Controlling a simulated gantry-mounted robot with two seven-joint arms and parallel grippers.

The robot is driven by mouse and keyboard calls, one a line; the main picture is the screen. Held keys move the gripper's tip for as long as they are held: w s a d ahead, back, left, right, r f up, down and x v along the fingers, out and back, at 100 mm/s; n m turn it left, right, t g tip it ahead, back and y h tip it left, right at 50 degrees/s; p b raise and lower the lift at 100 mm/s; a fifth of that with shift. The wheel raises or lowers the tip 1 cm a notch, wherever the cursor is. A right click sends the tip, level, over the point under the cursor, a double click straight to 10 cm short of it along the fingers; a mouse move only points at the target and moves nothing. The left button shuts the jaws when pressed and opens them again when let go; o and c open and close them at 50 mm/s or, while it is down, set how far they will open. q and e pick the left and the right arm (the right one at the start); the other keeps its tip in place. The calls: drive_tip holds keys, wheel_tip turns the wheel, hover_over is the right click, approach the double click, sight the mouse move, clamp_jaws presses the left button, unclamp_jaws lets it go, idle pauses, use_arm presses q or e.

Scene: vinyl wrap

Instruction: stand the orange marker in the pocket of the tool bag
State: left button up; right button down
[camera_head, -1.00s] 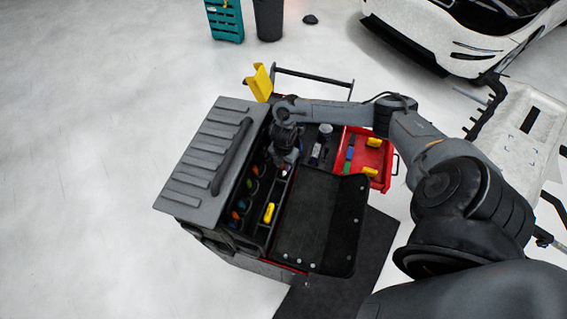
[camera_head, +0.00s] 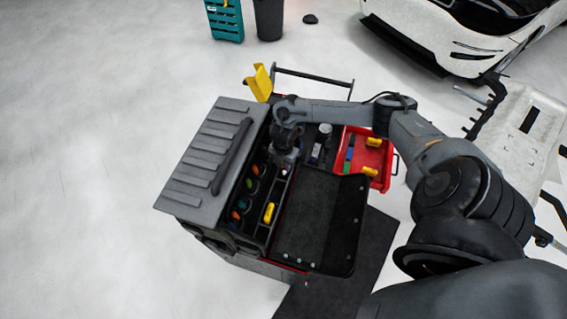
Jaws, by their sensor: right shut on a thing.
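The tool bag (camera_head: 258,222) lies open on the cart, its grey ribbed lid (camera_head: 203,158) folded to the left and a black flap (camera_head: 318,222) to the right. A row of pockets along its inside holds small orange, green and blue tools (camera_head: 241,204). My right gripper (camera_head: 286,166) points down over the upper end of the pocket row. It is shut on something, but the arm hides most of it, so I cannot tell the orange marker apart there. My left gripper is out of view.
A red tray (camera_head: 384,153) with yellow and other small items is right of the bag. A yellow tool (camera_head: 269,212) lies inside the bag. A yellow holder (camera_head: 259,82) and cart handle rise behind. A white car (camera_head: 470,40) stands at upper right.

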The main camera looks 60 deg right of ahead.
drive_tip(key=shift+f, duration=0.1)
idle(0.3)
drive_tip(key=shift+f+b, duration=0.3)
drive_tip(key=shift+f, duration=0.3)
idle(0.3)
drive_tip(key=c, duration=0.8)
unclamp_jaws()
